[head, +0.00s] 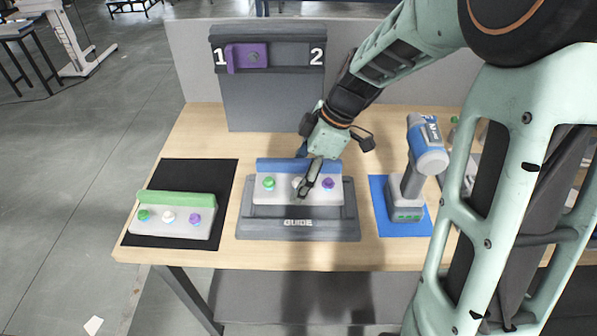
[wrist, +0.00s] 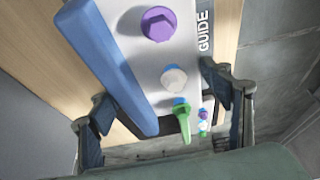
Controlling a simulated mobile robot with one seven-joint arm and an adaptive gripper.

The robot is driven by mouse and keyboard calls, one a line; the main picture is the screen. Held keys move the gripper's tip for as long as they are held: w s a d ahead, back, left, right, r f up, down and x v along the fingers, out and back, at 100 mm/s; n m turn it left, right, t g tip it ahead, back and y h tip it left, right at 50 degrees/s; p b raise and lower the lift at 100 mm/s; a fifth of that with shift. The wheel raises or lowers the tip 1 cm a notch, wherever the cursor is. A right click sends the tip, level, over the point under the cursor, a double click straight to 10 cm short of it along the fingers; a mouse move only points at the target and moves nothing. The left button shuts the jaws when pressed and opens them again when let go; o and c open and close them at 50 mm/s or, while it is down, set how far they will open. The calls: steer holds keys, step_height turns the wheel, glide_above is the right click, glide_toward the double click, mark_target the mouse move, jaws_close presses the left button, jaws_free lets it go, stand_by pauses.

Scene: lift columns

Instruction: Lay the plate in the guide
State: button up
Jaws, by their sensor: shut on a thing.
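A light grey plate (head: 264,196) with a blue back edge (head: 275,164) carries green, white and purple bolts. In the wrist view the plate (wrist: 150,58) fills the middle, between my two fingers (wrist: 165,105). One finger is beside the blue edge, the other on the guide-label side.
A similar plate with a green edge (head: 172,215) lies on a black mat (head: 190,170) at left. A blue drill (head: 412,170) stands on a blue mat (head: 385,213) at right. Behind, a grey rack (head: 268,100) marked 1 and 2 holds a purple piece (head: 246,57) by the 1.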

steer(key=shift+f, duration=0.9)
steer(key=shift+f+b, duration=1.75)
steer(key=shift+b, duration=0.8)
stand_by(0.6)
stand_by(0.4)
steer(key=o, duration=2)
steer(key=shift+r, duration=0.15)
steer(key=shift+r+p, duration=0.5)
steer(key=shift+r, duration=0.25)
steer(key=shift+r, duration=0.2)
